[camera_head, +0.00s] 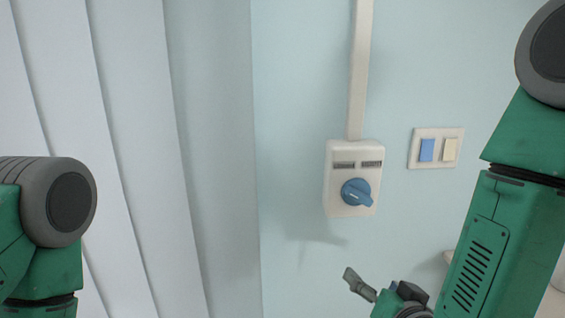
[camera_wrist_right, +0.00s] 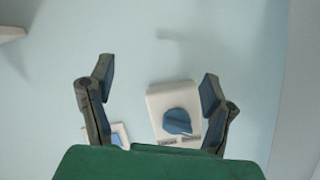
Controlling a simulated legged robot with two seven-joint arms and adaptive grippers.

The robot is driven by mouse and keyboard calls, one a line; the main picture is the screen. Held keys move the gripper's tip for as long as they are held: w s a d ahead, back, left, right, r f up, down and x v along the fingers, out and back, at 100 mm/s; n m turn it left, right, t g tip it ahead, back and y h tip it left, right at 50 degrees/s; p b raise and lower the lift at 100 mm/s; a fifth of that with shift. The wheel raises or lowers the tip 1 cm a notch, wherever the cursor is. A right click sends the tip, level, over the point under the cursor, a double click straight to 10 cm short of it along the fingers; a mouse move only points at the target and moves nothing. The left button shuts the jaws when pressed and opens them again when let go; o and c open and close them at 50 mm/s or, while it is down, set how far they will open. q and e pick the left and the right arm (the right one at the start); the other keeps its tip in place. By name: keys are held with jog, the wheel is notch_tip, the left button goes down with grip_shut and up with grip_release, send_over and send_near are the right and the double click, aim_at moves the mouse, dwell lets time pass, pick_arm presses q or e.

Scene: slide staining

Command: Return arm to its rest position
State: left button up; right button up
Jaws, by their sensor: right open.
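My right gripper (camera_head: 374,288) is at the bottom of the head view, below the white wall box (camera_head: 341,207). In the right wrist view, its two dark fingers (camera_wrist_right: 157,74) are spread apart with nothing between them. The box carries a blue rotary knob (camera_head: 357,192); the box (camera_wrist_right: 158,103) and the knob (camera_wrist_right: 177,121) also show in the wrist view, between the fingers in the picture. The gripper looks apart from the box. My left arm shows only in part at the lower left, and its gripper is out of view.
A white switch plate (camera_head: 414,150) with a blue and a cream switch is right of the box. A white conduit (camera_head: 358,70) runs up the pale blue wall (camera_head: 300,80). Pleated white panels (camera_head: 130,120) cover the left. A pale shelf edge shows partly behind my right arm.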

jog(key=s+d+f+n+g+b, duration=0.1)
jog(key=s+d+f+g, duration=0.3)
jog(key=f, duration=0.6)
jog(key=s+f+n+g+b, duration=0.1)
jog(key=s+f+g+b, duration=0.1)
jog(key=s+f, duration=0.55)
jog(key=s+d+f+n+g+b, duration=0.1)
jog(key=s+d+f+g, duration=0.2)
jog(key=s+f, duration=0.4)
jog(key=s+d+f+n+g+h+b, duration=0.1)
jog(key=s+d+f+g, duration=0.2)
jog(key=s+f, duration=0.4)
jog(key=shift+s+g, duration=0.7)
jog(key=shift+g, duration=0.2)
